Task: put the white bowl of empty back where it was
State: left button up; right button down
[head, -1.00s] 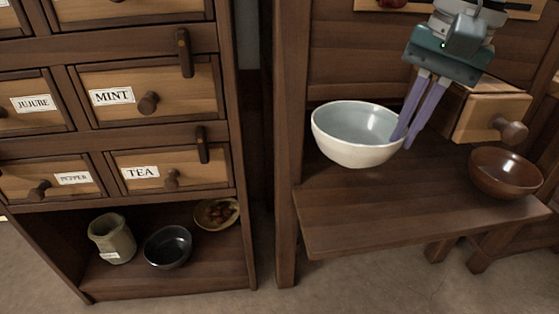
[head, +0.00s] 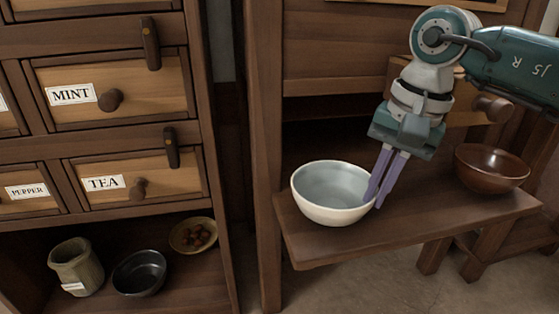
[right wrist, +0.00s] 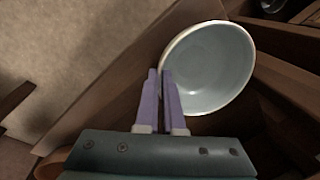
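The white bowl (head: 332,208) is upright and looks empty, with a pale blue-grey inside. It is at the front left of the wooden ledge (head: 430,225); I cannot tell whether its base touches the wood. My right gripper (head: 376,202) comes down from above at the bowl's right side. In the right wrist view, its purple fingers (right wrist: 160,75) are close together with the rim of the bowl (right wrist: 215,70) between them. The contact itself is partly hidden. My left gripper is in no view.
A brown bowl (head: 490,170) stands on the ledge at the right. A drawer with a round knob (head: 493,108) is behind my right gripper. At left, a cabinet has labelled drawers (head: 110,90); its low shelf holds a jar (head: 75,268), a dark bowl (head: 139,274) and a dish (head: 192,237).

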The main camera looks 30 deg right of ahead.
jog(key=shift+r, duration=0.1)
jog(key=shift+w, duration=0.1)
jog(key=c, duration=1)
grip_release()
jog(key=shift+f, duration=0.2)
jog(key=shift+c, duration=0.2)
jog(key=shift+r, duration=0.1)
